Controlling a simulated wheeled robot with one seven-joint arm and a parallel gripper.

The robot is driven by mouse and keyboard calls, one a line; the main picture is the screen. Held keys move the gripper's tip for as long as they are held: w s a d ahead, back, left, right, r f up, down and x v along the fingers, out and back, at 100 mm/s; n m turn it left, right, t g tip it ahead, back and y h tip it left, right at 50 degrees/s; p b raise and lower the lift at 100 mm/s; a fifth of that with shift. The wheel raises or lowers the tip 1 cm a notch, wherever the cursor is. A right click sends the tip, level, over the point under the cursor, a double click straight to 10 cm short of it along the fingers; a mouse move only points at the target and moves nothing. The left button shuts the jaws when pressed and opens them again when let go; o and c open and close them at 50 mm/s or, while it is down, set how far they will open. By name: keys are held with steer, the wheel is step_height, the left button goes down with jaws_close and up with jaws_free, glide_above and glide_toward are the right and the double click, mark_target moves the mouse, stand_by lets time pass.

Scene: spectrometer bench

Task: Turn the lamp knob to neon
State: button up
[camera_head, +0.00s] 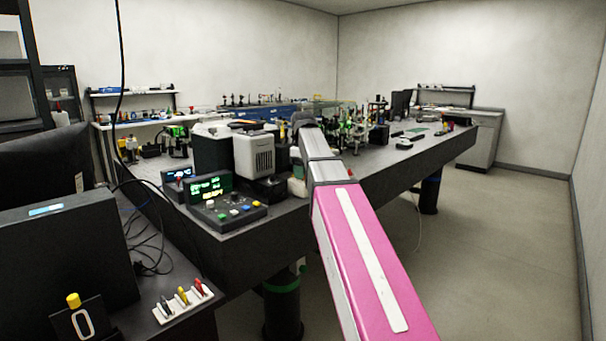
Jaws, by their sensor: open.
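No knob that I can clearly read as the lamp knob shows, and no neon label is legible. A white-grey vented housing (254,154) stands on the dark bench (245,236), with a small black box (267,188) at its foot. A control console (229,213) with coloured buttons and a green-lit display (209,188) stands in front of it. My pink and grey arm reaches from the lower right over the bench's front edge, just right of the housing. My gripper is hidden beyond the arm's far end, so I cannot see its jaws or what they are near.
A second small display (177,174) stands left of the console. Crowded optics (352,128) fill the bench behind my arm. At lower left are a dark box (60,245), a yellow-topped piece (73,300), a white strip with coloured levers (183,301) and loose cables. The floor (500,240) at right is clear.

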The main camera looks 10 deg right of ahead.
steer(key=shift+f, duration=0.35)
jaws_close()
steer(key=m, duration=0.4)
steer(key=shift+m, duration=2.9)
